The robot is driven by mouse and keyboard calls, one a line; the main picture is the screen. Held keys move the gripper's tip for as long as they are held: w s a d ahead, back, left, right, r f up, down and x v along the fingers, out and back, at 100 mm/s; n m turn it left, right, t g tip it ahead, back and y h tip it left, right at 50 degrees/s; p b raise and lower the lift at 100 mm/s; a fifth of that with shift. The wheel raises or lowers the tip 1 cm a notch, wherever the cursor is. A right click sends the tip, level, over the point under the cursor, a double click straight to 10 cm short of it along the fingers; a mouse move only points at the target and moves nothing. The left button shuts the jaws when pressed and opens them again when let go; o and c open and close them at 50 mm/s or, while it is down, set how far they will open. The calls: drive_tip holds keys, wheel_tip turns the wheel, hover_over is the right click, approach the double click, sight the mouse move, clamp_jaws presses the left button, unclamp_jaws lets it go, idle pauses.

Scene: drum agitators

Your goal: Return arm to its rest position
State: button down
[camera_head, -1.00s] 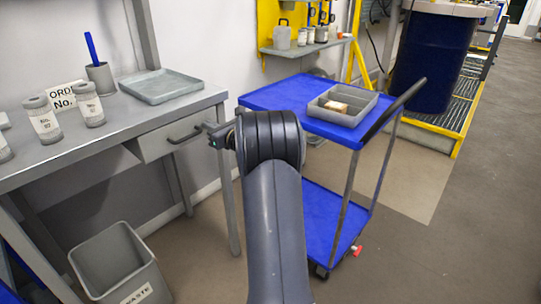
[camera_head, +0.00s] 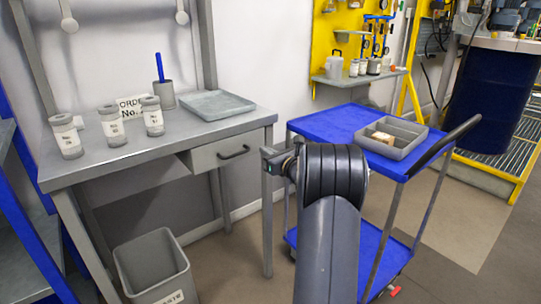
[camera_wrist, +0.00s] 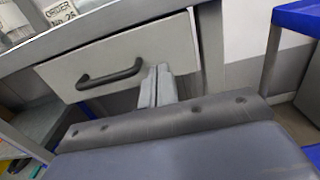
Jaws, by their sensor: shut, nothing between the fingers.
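My arm rises from the bottom of the head view, its dark grey elbow in front of the blue cart. My gripper (camera_head: 270,160) is at the left end of the arm, small and partly hidden, in front of the right end of the grey desk. In the wrist view my gripper (camera_wrist: 158,84) is shut and empty, its two fingers side by side. Behind the fingers is the desk drawer (camera_wrist: 122,62) with its dark handle (camera_wrist: 110,74). The drawer also shows in the head view (camera_head: 215,153), and looks shut.
The desk (camera_head: 90,165) carries several labelled jars, a grey tray (camera_head: 216,104) and a cup with a blue stick. A waste bin (camera_head: 155,268) stands below. The blue cart (camera_head: 335,122) holds a divided grey box (camera_head: 400,150). Open floor lies at the right.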

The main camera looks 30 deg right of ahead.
drive_tip(key=s, duration=0.9)
drive_tip(key=shift+d+p, duration=0.45)
drive_tip(key=shift+w+f, duration=0.1)
drive_tip(key=shift+w, duration=0.1)
